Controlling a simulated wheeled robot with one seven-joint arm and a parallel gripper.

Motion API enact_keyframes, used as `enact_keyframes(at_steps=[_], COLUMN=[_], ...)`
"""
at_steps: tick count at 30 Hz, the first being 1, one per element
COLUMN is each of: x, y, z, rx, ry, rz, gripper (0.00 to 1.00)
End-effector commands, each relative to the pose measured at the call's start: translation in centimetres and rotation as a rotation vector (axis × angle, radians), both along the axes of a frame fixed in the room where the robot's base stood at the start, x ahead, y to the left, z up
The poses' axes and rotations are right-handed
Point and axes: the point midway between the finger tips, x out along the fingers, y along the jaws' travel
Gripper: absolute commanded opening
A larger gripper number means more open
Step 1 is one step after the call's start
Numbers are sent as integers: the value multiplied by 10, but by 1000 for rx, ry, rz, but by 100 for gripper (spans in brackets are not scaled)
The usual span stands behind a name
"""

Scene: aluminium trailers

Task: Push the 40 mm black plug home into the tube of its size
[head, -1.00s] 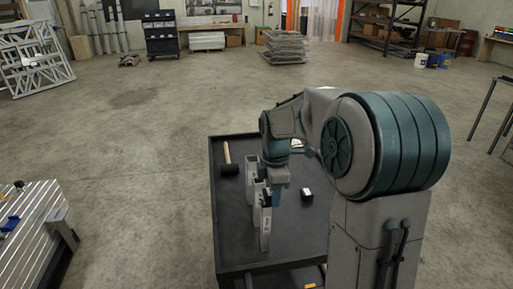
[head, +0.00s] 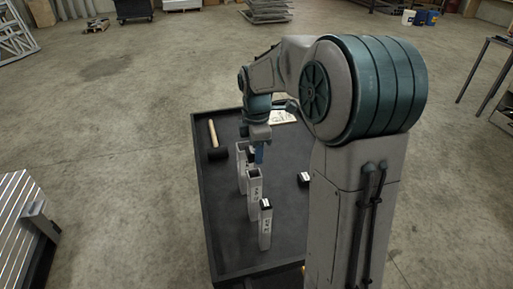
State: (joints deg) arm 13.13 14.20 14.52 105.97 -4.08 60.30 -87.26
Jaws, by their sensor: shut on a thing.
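Three upright pale metal square tubes stand in a row on the black cart: a back tube (head: 241,172), a middle tube (head: 254,200) and a front tube (head: 265,230). The middle tube's top looks open; the front tube has a black top. The tubes carry small labels I cannot read for size. I cannot tell whether the plug touches a tube.
A mallet (head: 217,154) with a black head lies on the cart (head: 222,230) left of the tubes. A small black block with a white face (head: 304,179) lies to the right. A white paper (head: 283,117) lies at the back.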

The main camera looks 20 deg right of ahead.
Motion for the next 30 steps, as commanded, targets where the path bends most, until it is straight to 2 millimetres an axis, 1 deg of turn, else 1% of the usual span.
enact_keyframes(at_steps=[4,8,30], x=[0,0,0], y=[-3,-3,-4], z=[1,-6,-49], rx=[1,1,1], ry=[1,1,1], rz=[-3,-3,-4], gripper=[14,14,14])
